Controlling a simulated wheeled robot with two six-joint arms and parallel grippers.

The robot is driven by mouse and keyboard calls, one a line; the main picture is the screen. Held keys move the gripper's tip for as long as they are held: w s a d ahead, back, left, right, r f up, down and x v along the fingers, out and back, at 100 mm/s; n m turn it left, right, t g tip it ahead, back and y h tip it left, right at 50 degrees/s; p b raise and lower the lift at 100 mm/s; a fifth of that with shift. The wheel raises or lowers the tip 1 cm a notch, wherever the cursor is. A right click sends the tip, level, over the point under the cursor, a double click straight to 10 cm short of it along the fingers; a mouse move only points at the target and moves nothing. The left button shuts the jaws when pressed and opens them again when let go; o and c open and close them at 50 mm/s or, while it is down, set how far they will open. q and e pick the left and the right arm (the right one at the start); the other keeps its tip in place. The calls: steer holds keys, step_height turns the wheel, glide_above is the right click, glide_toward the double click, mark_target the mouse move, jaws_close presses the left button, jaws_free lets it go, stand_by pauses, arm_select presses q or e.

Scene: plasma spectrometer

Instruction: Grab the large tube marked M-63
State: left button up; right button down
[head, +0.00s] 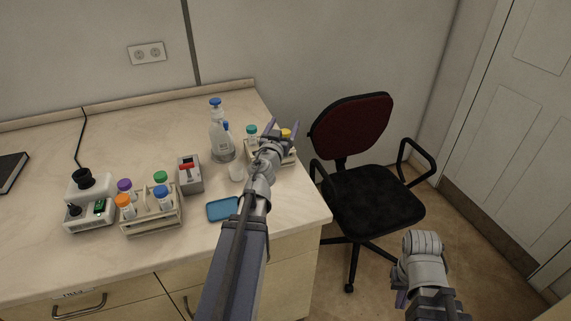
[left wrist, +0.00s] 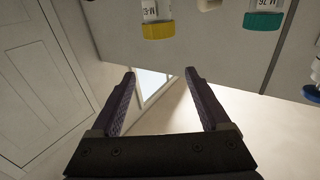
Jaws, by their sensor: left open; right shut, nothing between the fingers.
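A tube with a yellow cap (head: 286,133) stands in a rack at the table's right end. In the left wrist view, the picture is inverted, and the yellow-capped tube (left wrist: 158,29) shows a partly cut label that seems to start "M-6". Next to it is a teal-capped tube (left wrist: 263,19), whose label seems to read M-76; its teal cap also shows in the head view (head: 252,130). My left gripper (head: 284,123) is open and empty close to the yellow-capped tube, not around it. My right gripper (head: 401,298) is shut and empty, low beside the table.
A second rack (head: 152,223) holds several capped tubes. An office chair (head: 370,205) stands right of the table.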

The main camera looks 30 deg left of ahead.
arm_select(q)
steer(key=f+h, duration=0.1)
steer(key=s+a+f+m+h+b, duration=0.1)
steer(key=f, duration=0.1)
steer(key=shift+a, duration=0.2)
steer(key=shift+s+f+m+h+b, duration=0.25)
steer(key=shift+f+m+h+b, duration=0.2)
steer(key=shift+h, duration=0.25)
steer(key=shift+w+a, duration=0.15)
steer(key=shift+w, duration=1.15)
steer(key=shift+w+f, duration=0.1)
steer(key=shift+w, duration=0.25)
steer(key=w, duration=0.3)
steer(key=w+b, duration=0.1)
steer(key=shift+w+f, duration=0.35)
arm_select(e)
step_height(320, 180, down, 4)
arm_select(q)
steer(key=shift+s, duration=0.1)
jaws_close()
